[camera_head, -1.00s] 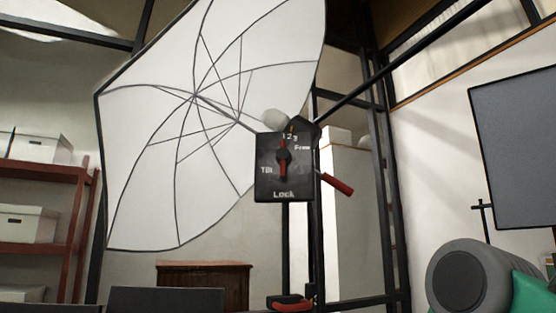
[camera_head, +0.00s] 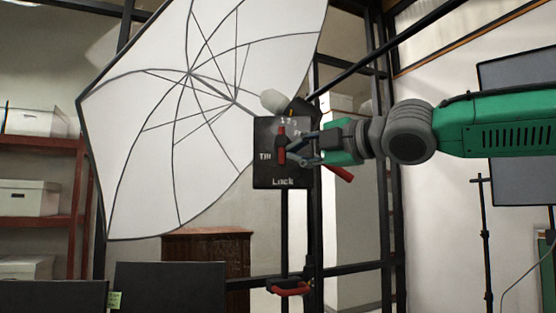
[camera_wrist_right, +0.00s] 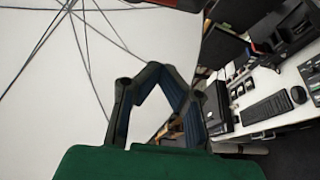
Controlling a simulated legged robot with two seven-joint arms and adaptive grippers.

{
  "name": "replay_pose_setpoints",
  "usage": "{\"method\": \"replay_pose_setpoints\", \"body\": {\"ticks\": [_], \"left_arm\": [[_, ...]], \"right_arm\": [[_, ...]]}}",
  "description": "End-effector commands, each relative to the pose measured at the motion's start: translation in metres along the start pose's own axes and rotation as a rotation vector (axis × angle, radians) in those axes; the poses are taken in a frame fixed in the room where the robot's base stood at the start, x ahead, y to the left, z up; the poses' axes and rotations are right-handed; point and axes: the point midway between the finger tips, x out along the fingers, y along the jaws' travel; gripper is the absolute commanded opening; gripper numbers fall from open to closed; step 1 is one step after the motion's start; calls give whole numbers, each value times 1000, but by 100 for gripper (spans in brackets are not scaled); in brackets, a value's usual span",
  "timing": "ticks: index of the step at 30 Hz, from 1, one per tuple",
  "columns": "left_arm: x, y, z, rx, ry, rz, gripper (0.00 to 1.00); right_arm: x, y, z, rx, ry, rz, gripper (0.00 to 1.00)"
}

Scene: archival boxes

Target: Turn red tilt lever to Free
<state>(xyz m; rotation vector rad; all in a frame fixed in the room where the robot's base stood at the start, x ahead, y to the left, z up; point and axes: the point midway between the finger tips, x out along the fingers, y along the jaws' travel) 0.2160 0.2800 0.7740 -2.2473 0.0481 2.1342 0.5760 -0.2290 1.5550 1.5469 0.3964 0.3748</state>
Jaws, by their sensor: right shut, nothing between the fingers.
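The black control panel (camera_head: 266,172) sits on the umbrella stand, with "Lock" at the bottom, "Tilt" at the left and "Free" partly covered at the upper right. The red tilt lever (camera_head: 281,146) stands about upright on its face. My right gripper (camera_head: 296,150) comes in from the right, its fingertips just beside the lever; I cannot tell if they touch it. In the wrist view the right gripper (camera_wrist_right: 156,72) is shut with its fingertips together and nothing between them. A red piece (camera_wrist_right: 180,4) shows at that view's top edge. My left gripper is not in view.
The white umbrella (camera_head: 160,130) spreads behind and left of the panel. A red handle (camera_head: 342,173) juts out right of the panel, and another red handle (camera_head: 290,288) is lower on the stand. Shelves with white boxes (camera_head: 35,190) stand at the left.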

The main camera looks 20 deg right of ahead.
Motion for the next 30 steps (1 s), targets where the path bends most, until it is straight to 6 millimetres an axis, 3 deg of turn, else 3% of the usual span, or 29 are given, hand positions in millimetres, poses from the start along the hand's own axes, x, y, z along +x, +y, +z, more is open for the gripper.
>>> {"method": "replay_pose_setpoints", "body": {"ticks": [11, 16, 30], "left_arm": [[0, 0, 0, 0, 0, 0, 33], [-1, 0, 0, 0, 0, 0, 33], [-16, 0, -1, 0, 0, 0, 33]], "right_arm": [[-4, 8, 1, -14, -5, 12, 0], [6, 8, 1, -14, -5, 11, 0], [100, 10, 1, -11, -3, 9, 0]]}}
